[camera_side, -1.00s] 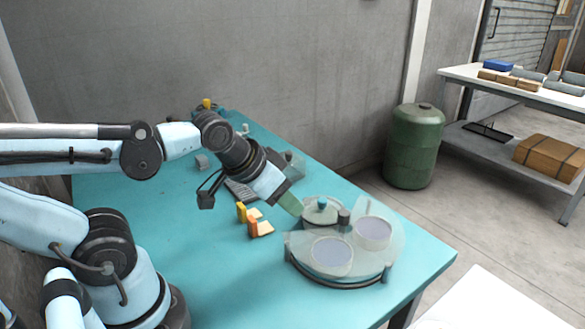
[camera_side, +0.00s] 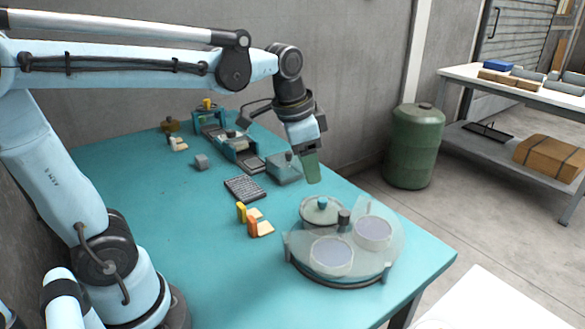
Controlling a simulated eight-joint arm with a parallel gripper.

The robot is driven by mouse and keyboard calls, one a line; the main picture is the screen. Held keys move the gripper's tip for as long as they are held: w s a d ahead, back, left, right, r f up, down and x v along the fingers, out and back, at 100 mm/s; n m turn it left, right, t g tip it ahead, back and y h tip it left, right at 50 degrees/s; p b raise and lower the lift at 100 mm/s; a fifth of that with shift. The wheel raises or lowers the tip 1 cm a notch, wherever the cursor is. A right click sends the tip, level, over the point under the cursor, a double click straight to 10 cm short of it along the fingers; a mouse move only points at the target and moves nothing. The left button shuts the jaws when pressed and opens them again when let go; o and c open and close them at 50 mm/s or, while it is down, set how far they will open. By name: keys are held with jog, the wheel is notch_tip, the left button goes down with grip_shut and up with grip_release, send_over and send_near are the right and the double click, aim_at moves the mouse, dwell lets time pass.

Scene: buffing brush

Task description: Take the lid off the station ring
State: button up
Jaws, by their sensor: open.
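The station ring (camera_side: 339,278) is a round dark-rimmed stand at the front right of the teal table, with translucent plates and two grey round pads on it. A round translucent lid (camera_side: 320,212) with a small teal knob (camera_side: 322,202) sits at its back left, beside a dark knob. My gripper (camera_side: 312,180) has green fingers and points down, above and behind the lid, apart from it. It is open and holds nothing that I can see. The gap between the fingers is hard to make out.
Yellow and orange blocks (camera_side: 248,219) stand left of the ring. The table's front left is clear. A green drum (camera_side: 414,148) stands beyond the table.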

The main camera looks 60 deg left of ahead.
aim_at(323, 199)
jog(key=w+a+m+g, duration=0.2)
jog(key=w+m+g, duration=0.15)
jog(key=w, duration=0.25)
jog(key=shift+m, duration=0.35)
jog(key=f, duration=1.2)
jog(key=shift+w+a, duration=0.1)
jog(key=shift+w, duration=0.1)
jog(key=shift+c, duration=0.3)
grip_shut()
